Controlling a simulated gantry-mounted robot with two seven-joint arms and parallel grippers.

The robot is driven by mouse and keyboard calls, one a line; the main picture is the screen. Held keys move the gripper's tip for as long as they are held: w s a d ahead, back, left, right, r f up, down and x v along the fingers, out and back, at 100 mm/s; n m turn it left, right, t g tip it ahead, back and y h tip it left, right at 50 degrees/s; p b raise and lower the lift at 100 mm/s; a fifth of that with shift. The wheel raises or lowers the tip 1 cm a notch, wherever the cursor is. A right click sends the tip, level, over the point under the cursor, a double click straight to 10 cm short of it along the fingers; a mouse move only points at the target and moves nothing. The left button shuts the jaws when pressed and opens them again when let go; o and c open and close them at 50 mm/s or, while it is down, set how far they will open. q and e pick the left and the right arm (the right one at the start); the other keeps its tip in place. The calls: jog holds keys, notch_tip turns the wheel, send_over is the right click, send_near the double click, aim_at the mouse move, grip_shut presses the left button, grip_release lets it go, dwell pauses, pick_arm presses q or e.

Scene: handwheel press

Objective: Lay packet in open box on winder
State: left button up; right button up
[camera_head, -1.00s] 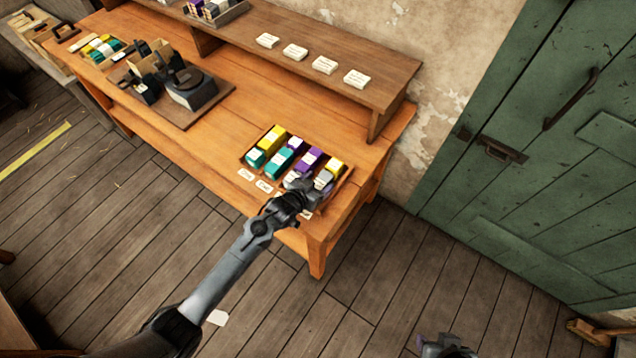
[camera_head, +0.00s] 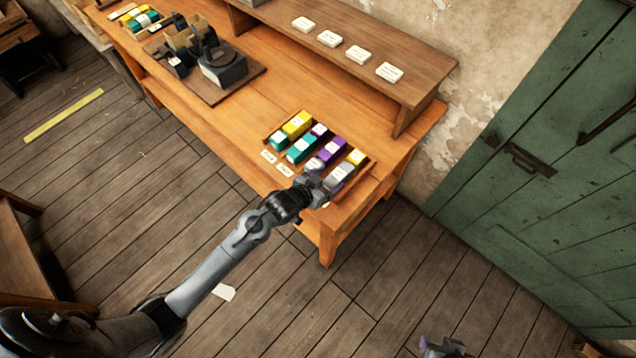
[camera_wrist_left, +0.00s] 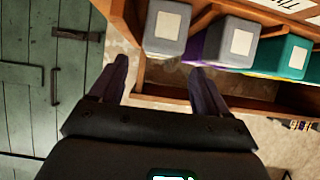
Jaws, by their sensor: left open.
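A tray of packets (camera_head: 272,139) in grey, purple, teal and yellow rows sits at the bench's near right end. My left gripper (camera_head: 316,188) is open at the tray's front edge, by the grey packet (camera_head: 341,174). In the left wrist view the fingers (camera_wrist_left: 160,80) are apart and empty, with the grey packet (camera_wrist_left: 168,26) just beyond the tips. The winder (camera_head: 222,68) stands on a board at the bench's left part, with an open cardboard box (camera_head: 183,40) at it. My right gripper (camera_head: 443,347) shows only partly at the bottom edge; its jaws are unclear.
A raised shelf (camera_head: 350,38) with several white cards runs along the back of the bench. Another tray of coloured packets (camera_head: 140,18) is at the far left. Bare bench lies between winder and packet tray. A green door (camera_head: 560,170) is at right.

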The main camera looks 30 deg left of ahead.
pick_arm(q)
jog(key=s+a+r+g+y, duration=0.1)
jog(key=s+r+g, duration=0.1)
jog(key=s, duration=0.7)
jog(key=s+a+r+g+y, duration=0.1)
jog(key=s+r+g, duration=0.1)
jog(key=s, duration=0.7)
jog(key=s+a+r+n+g+y, duration=0.1)
jog(key=s+g, duration=0.3)
jog(key=s, duration=0.5)
jog(key=shift+s+a+r+p, duration=0.25)
jog(key=shift+s+r+p, duration=0.1)
jog(key=shift+r, duration=0.4)
jog(key=r+p, duration=2.1)
jog(key=r, duration=0.1)
jog(key=shift+s+p, duration=0.25)
jog(key=shift+p, duration=0.05)
jog(key=shift+c, duration=0.6)
jog(key=shift+r+p, duration=0.35)
jog(key=shift+c, duration=0.9)
jog(key=shift+f, duration=0.1)
jog(key=shift+f, duration=0.1)
